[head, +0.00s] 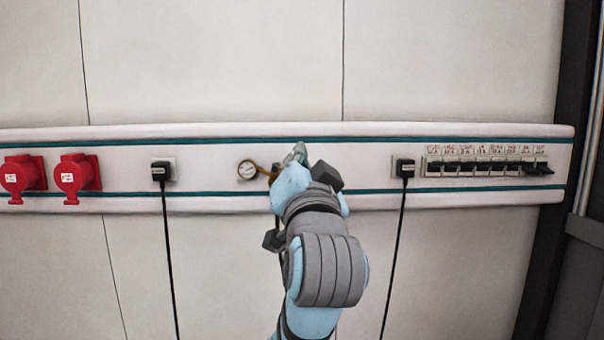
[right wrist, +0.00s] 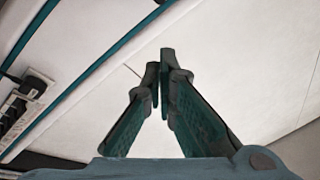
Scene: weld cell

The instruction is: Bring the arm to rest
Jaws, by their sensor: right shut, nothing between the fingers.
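My right arm reaches up from the bottom middle of the head view toward the white wall rail. Its gripper (head: 300,153) is at the rail, just right of a round gauge, and is partly hidden by my own wrist. In the right wrist view the two fingers (right wrist: 160,70) come together at their tips, with nothing between them. The fingers point toward bare white wall panel. My left gripper is in neither view.
The rail (head: 225,205) carries red sockets (head: 72,177), a gauge (head: 247,170) with a brass fitting, black plugs (head: 160,172) (head: 405,168) with hanging cables, and a breaker row (head: 485,167). The breakers also show in the right wrist view (right wrist: 20,105). Wall above is clear.

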